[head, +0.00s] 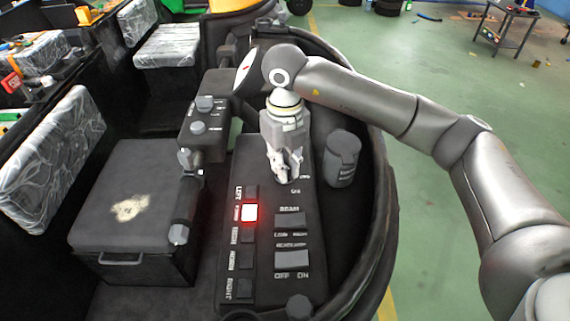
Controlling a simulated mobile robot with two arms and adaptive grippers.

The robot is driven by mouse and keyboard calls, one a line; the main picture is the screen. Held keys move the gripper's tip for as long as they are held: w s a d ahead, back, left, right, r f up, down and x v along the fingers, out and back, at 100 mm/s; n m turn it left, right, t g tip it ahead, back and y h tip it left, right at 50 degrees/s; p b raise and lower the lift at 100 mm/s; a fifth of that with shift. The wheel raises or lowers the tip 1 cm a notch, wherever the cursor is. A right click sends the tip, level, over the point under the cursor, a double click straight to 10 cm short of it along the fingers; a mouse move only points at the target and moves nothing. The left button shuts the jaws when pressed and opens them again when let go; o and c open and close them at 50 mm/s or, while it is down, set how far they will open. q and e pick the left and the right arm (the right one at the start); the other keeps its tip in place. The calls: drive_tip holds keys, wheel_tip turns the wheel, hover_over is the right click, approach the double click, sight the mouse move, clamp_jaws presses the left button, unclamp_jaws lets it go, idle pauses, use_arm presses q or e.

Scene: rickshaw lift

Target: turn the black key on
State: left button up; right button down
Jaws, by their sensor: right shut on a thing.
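The dark control panel (262,285) of the rickshaw lies in the middle of the head view. My right gripper (287,172) points down onto the upper part of the panel. Its fingers are closed together on something there; the black key itself is hidden behind the fingers, so I cannot see which way it is turned. Small white lettering shows on the panel just right of and below the fingertips. My left gripper is out of view.
A lit red-white button (249,212) stands in the column of dark buttons. Two rocker switches (291,240) lie below my gripper. A dark cylinder (342,158) stands to its right. A handlebar unit with grey knobs (203,128) is to the left, beside a black box seat (137,200).

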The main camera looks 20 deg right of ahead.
drive_tip(key=shift+w+r, duration=0.1)
drive_tip(key=c, duration=1.4)
unclamp_jaws()
drive_tip(key=shift+c, duration=0.2)
wheel_tip(320, 180, up, 12)
